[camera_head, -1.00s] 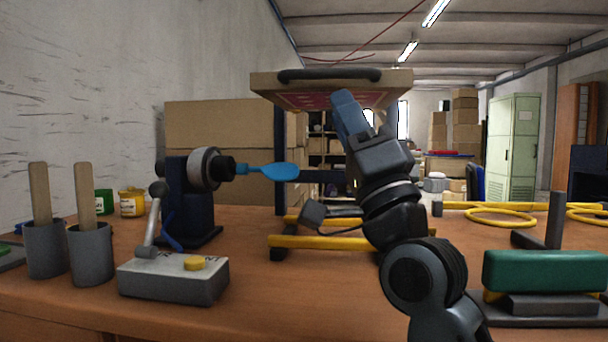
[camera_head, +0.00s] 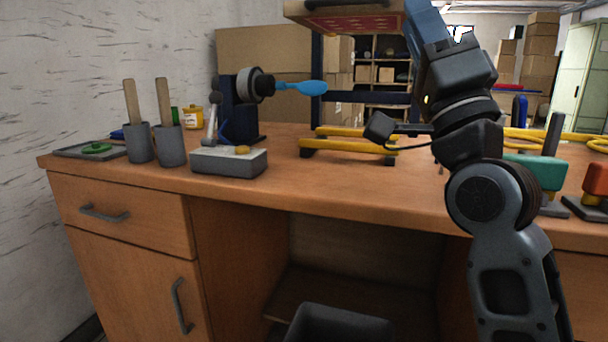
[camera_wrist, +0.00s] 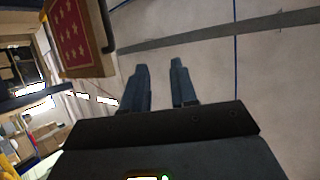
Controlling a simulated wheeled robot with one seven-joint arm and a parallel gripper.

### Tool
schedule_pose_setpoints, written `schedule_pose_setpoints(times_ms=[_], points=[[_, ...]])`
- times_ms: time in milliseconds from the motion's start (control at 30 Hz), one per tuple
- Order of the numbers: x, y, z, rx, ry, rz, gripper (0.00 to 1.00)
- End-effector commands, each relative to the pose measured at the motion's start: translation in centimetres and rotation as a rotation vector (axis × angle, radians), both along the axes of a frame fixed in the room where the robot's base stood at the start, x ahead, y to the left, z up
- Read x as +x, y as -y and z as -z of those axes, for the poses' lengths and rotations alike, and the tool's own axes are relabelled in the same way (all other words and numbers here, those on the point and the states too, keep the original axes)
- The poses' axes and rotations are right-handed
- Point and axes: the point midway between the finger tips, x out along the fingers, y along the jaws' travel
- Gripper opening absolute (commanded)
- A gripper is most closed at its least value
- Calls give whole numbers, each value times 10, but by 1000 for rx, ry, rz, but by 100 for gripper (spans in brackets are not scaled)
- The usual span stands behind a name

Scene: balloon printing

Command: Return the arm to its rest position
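My arm is raised over the right part of the wooden workbench (camera_head: 340,193). In the head view its blue fingers point upward at the top edge, beside the framed red screen (camera_head: 350,20), and the tips are cut off. In the wrist view my gripper (camera_wrist: 161,66) has two fingers apart with nothing between them, so it is open and empty. There the framed screen (camera_wrist: 72,38) is at the upper left, apart from the fingers. A blue balloon (camera_head: 312,88) sits on the nozzle of the dark inflating machine (camera_head: 238,122) to the left.
A grey lever box (camera_head: 228,163) with a yellow button stands before the machine. Two grey cups (camera_head: 170,147) hold wooden-handled tools at the left. Yellow rails (camera_head: 345,146) lie behind my arm. A green-topped stand (camera_head: 535,172) and a red-topped one (camera_head: 596,178) are to the right.

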Motion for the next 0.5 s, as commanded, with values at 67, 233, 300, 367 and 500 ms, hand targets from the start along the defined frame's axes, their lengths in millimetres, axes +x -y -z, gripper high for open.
schedule_pose_setpoints(times_ms=[67, 233, 300, 367, 500], points=[[0, 1, 10, -1, -14, 10, 27], [-2, 4, 29, -7, -37, 38, 27], [-3, 5, 39, -10, -49, 50, 27], [-4, 7, 50, -14, -62, 65, 27], [-9, 11, 78, -26, -100, 104, 27]])
